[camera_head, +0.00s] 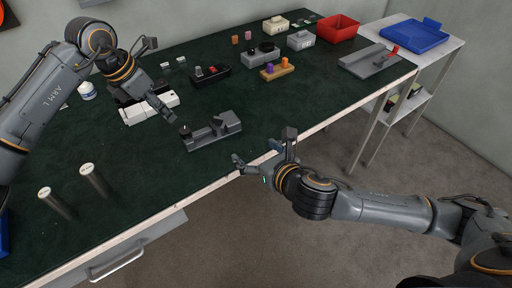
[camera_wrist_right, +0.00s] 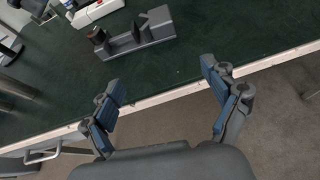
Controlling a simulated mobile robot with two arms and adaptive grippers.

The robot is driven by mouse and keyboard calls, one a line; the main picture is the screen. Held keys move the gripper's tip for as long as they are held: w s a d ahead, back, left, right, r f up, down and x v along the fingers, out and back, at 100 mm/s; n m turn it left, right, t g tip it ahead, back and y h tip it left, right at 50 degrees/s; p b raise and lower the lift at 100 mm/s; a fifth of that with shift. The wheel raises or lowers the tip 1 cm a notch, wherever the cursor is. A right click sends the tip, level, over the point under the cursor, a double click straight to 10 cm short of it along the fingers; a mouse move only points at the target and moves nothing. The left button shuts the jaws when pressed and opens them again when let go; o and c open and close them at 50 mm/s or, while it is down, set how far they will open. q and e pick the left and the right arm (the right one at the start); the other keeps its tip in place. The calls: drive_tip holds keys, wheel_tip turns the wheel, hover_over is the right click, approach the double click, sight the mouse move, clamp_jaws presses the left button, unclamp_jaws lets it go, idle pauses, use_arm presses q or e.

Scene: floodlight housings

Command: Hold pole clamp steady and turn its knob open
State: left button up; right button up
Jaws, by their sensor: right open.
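The pole clamp appears to be the grey block-like fixture (camera_head: 212,133) on the dark green table top, near the front edge. A dark round knob (camera_head: 185,131) stands at its left end. The clamp also shows at the top of the right wrist view (camera_wrist_right: 150,35), with the knob (camera_wrist_right: 98,35) upright at its left. My left gripper (camera_head: 158,78) is open above the table, up and left of the clamp, apart from it. My right gripper (camera_head: 262,147) is open and empty at the table's front edge, right of and nearer than the clamp; its fingers also show in the wrist view (camera_wrist_right: 162,85).
A white block (camera_head: 150,108) lies behind the clamp, under the left gripper. Two upright cylinders (camera_head: 95,178) stand front left. A blue tray (camera_head: 413,36) sits on a side stand.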

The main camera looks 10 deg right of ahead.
sight(232, 130)
drive_tip(key=x, duration=0.4)
drive_tip(key=r+x, duration=0.1)
drive_tip(key=x, duration=0.8)
drive_tip(key=shift+w+r, duration=0.2)
drive_tip(key=shift+w, duration=0.25)
drive_tip(key=shift+c, duration=1.4)
drive_tip(key=c, duration=1.4)
